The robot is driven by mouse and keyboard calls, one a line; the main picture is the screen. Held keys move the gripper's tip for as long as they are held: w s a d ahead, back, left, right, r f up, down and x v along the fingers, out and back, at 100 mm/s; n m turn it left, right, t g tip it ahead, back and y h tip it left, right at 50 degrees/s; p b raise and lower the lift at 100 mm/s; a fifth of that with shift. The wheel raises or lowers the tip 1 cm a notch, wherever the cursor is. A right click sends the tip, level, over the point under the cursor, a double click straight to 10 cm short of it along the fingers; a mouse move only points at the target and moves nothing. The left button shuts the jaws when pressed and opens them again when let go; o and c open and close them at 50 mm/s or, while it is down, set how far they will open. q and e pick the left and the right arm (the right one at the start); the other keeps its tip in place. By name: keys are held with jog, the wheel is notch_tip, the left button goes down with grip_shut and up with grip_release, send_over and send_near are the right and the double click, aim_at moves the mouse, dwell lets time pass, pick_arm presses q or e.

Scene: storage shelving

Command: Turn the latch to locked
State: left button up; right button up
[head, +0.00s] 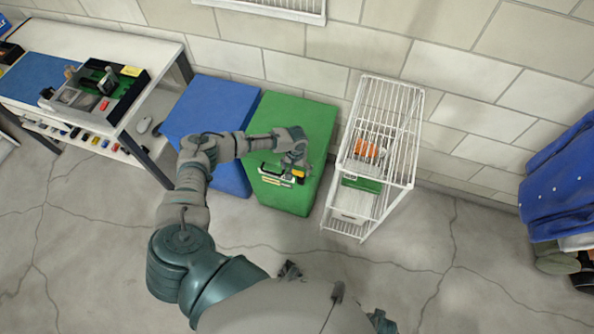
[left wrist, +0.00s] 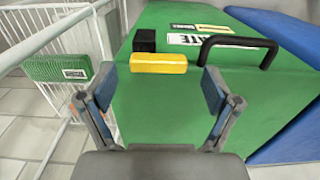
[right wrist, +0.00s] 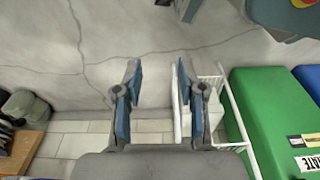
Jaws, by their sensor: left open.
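The green cabinet (head: 300,125) stands against the wall, and its front fills much of the left wrist view (left wrist: 165,110). A yellow latch bar (left wrist: 158,63) lies level across it in that view, with a black block (left wrist: 145,40) just above its left part. The latch also shows in the head view (head: 298,174), partly under my gripper. My left gripper (left wrist: 157,90) is open, its fingers on either side of the latch and apart from it in the picture. I cannot tell any contact. My right gripper (right wrist: 156,80) is open and empty, away from the cabinet.
A black handle (left wrist: 240,42) and white label (left wrist: 210,40) sit beside the latch. A blue cabinet (head: 215,105) adjoins the green one. A white wire rack (head: 405,125) stands close on the other side. A workbench (head: 150,50) is at left. The floor in front is clear.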

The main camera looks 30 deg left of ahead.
pick_arm(q)
jog(key=shift+f, duration=0.75)
pick_arm(e)
jog(key=shift+w+r, duration=0.3)
jog(key=shift+r, duration=0.25)
pick_arm(q)
jog(key=c, duration=1.1)
